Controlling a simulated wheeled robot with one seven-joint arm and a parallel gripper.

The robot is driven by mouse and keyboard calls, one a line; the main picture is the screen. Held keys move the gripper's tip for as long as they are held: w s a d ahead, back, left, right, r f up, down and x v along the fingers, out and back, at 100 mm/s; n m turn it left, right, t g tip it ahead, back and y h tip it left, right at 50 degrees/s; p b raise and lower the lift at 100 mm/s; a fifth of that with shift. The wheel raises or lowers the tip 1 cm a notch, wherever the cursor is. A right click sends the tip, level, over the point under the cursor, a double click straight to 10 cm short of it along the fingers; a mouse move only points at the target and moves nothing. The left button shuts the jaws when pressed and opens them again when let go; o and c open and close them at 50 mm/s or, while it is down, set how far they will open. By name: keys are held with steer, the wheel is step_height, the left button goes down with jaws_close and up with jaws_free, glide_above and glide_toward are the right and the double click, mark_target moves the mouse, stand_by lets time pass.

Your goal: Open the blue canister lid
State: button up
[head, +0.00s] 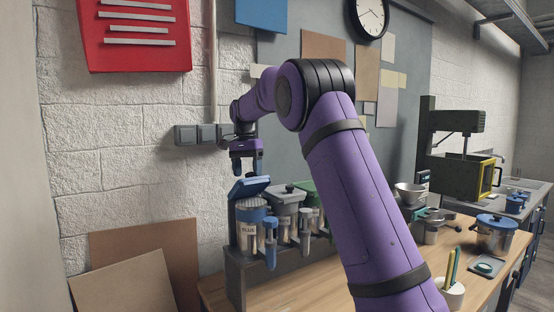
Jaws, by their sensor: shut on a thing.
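The blue canister (250,228) is a clear jar with a blue rim and a label reading "BLUE". It stands at the left end of a dark rack. Its blue lid (250,188) is tilted up, with a gap between its front edge and the rim. My gripper (246,171) points down from above, at the raised lid, and is shut on it. The exact contact between fingertips and lid is too small to see clearly.
A grey-lidded canister (287,198) and a green-lidded one (306,188) stand to the right on the rack (236,272). Blue- and grey-topped tubes hang along its front. My arm hides part of the bench. A blue-lidded pot (494,236) and pen cup (452,295) stand right.

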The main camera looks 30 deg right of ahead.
mark_target(256, 180)
steer(key=shift+s+a+f+t, duration=0.1)
steer(key=shift+s+f+t, duration=0.15)
steer(key=shift+s+t, duration=0.4)
steer(key=s+f, duration=0.4)
steer(key=shift+s, duration=0.2)
steer(key=r, duration=1.1)
steer(key=shift+s+a, duration=0.1)
steer(key=shift+s, duration=0.1)
steer(key=s+a+n+t, duration=0.1)
steer(key=s+a+n, duration=0.1)
steer(key=s, duration=0.7)
steer(key=s+a+r+n+t, duration=0.1)
steer(key=s+a+n, duration=0.2)
steer(key=s, duration=0.7)
steer(key=shift+s+a, duration=0.3)
steer(key=shift+t, duration=0.25)
